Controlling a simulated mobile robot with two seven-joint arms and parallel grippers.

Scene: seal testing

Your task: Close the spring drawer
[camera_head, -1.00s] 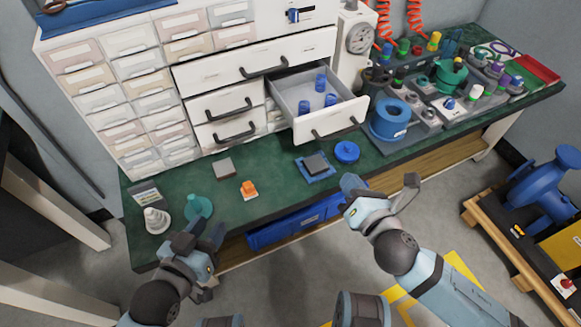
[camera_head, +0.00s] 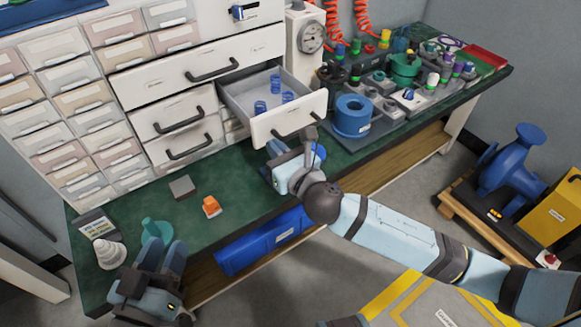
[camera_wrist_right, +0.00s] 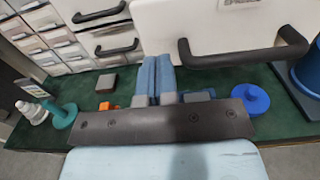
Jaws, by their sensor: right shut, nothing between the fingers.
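The spring drawer (camera_head: 290,119) stands pulled out of the white cabinet, with several blue coil springs (camera_head: 274,84) inside. Its white front and dark handle (camera_wrist_right: 245,58) fill the upper right of the right wrist view. My right gripper (camera_head: 271,150) is shut and empty, in front of and below the drawer front. In the right wrist view its blue fingers (camera_wrist_right: 157,62) lie together near the front's lower left part, left of the handle; I cannot tell if they touch it. My left gripper (camera_head: 164,243) is low at the bench's front left, its finger gap unclear.
A grey block (camera_head: 182,187), an orange part (camera_head: 211,206) and a teal part (camera_head: 155,229) lie on the green bench. A blue ring-shaped part (camera_head: 352,115) stands right of the drawer. A blue disc (camera_wrist_right: 250,98) lies below the handle.

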